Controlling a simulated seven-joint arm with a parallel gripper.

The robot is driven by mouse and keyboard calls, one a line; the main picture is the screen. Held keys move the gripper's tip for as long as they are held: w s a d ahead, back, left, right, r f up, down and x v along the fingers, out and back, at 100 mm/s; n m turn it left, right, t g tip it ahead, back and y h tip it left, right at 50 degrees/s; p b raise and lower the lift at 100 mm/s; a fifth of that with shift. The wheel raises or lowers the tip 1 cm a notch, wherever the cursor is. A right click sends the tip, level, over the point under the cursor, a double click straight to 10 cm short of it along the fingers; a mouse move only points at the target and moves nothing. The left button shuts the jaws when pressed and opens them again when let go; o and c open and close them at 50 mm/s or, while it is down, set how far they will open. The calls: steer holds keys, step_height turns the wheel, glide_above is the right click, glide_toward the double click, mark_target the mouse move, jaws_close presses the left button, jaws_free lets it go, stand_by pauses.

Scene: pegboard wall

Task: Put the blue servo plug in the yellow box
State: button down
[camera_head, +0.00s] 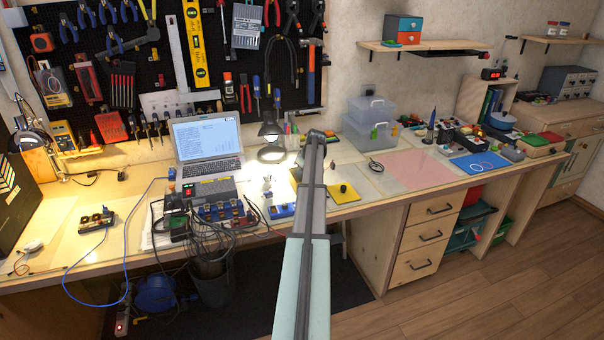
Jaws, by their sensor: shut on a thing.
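My arm rises through the middle of the view from the bottom edge and bends at the top over the workbench. My gripper cannot be made out; the arm hides whatever is behind it. A yellow, square, low thing (344,193) with a dark round spot on it lies on the bench just right of my arm. It may be the yellow box, but I cannot tell its depth. Another bit of yellow shows just left of the arm. I cannot make out the blue servo plug. A small blue tray-like thing (281,211) lies left of the arm at the bench's front.
A laptop (207,150), a lit lamp (270,140) and a row of blue-and-red parts with cables (220,212) crowd the bench left of my arm. A pink mat (415,170) lies bare to the right. Clear stacked boxes (370,118) stand behind it.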

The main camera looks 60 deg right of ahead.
steer(key=shift+f, duration=0.15)
steer(key=c, duration=1.4)
jaws_free()
steer(key=v, duration=1.2)
steer(key=shift+r, duration=0.2)
